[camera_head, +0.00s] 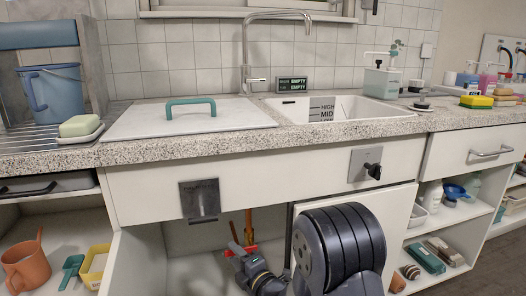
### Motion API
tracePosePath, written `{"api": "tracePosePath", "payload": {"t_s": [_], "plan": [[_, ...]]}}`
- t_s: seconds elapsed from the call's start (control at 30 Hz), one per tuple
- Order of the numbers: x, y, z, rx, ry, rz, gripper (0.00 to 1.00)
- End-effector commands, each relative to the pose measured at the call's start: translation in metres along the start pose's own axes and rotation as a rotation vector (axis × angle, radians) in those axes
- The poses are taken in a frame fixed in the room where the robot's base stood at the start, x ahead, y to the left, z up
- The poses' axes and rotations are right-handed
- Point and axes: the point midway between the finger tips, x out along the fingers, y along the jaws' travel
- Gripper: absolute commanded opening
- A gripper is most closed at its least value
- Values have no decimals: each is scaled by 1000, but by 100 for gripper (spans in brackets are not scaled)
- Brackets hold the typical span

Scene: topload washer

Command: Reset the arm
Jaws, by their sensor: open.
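My dark grey arm (340,250) rises at the bottom centre, in front of the white cabinet under the counter. Its far end, with my gripper (240,252), reaches low into the open cabinet bay. The gripper is small and partly dark in the picture; it is open, and I see nothing held in it. A small red part shows right at the gripper tip, beside an orange-brown pipe (249,228); I cannot tell whether they touch. The arm link hides part of the cabinet's right panel (396,220).
On the counter are a white lid (140,122) with a teal handle, a basin (360,109) and a faucet (246,50). The display (292,84) reads EMPTY. A metal plate (200,200) and black knob (373,170) are on the front. Shelves flank the cabinet.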

Motion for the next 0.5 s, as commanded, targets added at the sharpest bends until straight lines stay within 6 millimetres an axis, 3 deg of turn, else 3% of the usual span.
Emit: {"api": "tracePosePath", "payload": {"t_s": [0.2,0.5], "plan": [[19,0,0,1,1,0,42],[18,1,0,19,0,7,42]]}}
